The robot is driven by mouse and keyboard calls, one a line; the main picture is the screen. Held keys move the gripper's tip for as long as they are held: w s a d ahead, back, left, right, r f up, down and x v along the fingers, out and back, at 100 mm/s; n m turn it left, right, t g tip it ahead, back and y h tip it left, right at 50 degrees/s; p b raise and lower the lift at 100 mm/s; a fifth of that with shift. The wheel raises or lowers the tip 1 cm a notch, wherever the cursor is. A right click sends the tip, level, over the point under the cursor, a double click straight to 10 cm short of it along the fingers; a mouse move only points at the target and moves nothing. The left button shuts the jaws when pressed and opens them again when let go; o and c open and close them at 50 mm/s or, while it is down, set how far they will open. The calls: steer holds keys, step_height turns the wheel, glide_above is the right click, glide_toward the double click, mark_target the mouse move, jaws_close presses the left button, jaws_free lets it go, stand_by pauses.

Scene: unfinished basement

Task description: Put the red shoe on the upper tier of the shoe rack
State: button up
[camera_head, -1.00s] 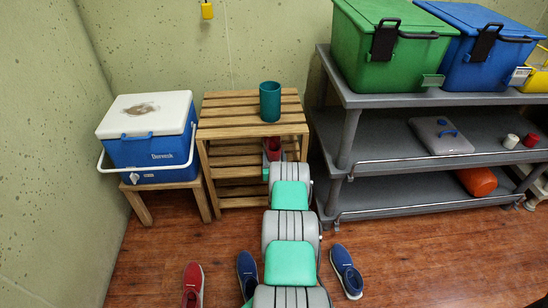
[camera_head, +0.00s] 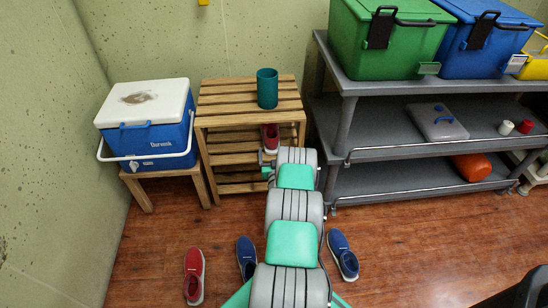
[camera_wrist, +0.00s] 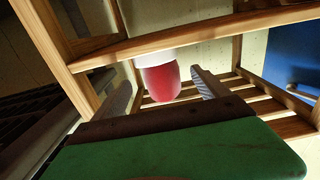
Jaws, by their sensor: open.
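The wooden shoe rack (camera_head: 222,100) stands against the wall, with slatted tiers below its top. A red shoe (camera_head: 271,138) with a white sole is inside it, just under the top. In the wrist view this red shoe (camera_wrist: 161,80) shows end-on, its sole by a wooden bar. My gripper (camera_wrist: 162,92) is open, one finger on each side of the shoe in the picture; I cannot tell whether they touch it. In the head view my arm mostly hides the gripper. Another red shoe (camera_head: 194,277) lies on the floor at front left.
A teal cup (camera_head: 267,88) stands on the rack's top. A blue and white cooler (camera_head: 155,135) on a stool is to the left. A grey shelf (camera_head: 392,142) with bins is close on the right. Blue shoes (camera_head: 246,257) (camera_head: 343,256) lie on the floor beside my arm.

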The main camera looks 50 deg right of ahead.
steer(key=p+v, duration=0.2)
steer(key=v, duration=0.4)
steer(key=w+a+r+n+t+y, duration=0.2)
steer(key=w+a+r+n+y, duration=0.4)
steer(key=w+a+r+y, duration=0.6)
steer(key=w+a+r+n+g+y, duration=0.15)
steer(key=a+r, duration=0.25)
steer(key=a, duration=0.5)
steer(key=a+r+n+g+y, duration=0.1)
steer(key=a+r+n+g, duration=0.2)
steer(key=a, duration=0.7)
steer(key=s+a+r+g, duration=0.65)
steer(key=s+a, duration=0.35)
steer(key=s, duration=0.3)
steer(key=s+a+r+m+g+h, duration=0.1)
steer(key=s+r, duration=0.1)
steer(key=s, duration=0.7)
steer(key=s+a+r+m+g+h, duration=0.1)
steer(key=s+r+h, duration=0.1)
steer(key=s, duration=0.7)
steer(key=shift+s+r+g, duration=0.2)
steer(key=shift+g, duration=0.1)
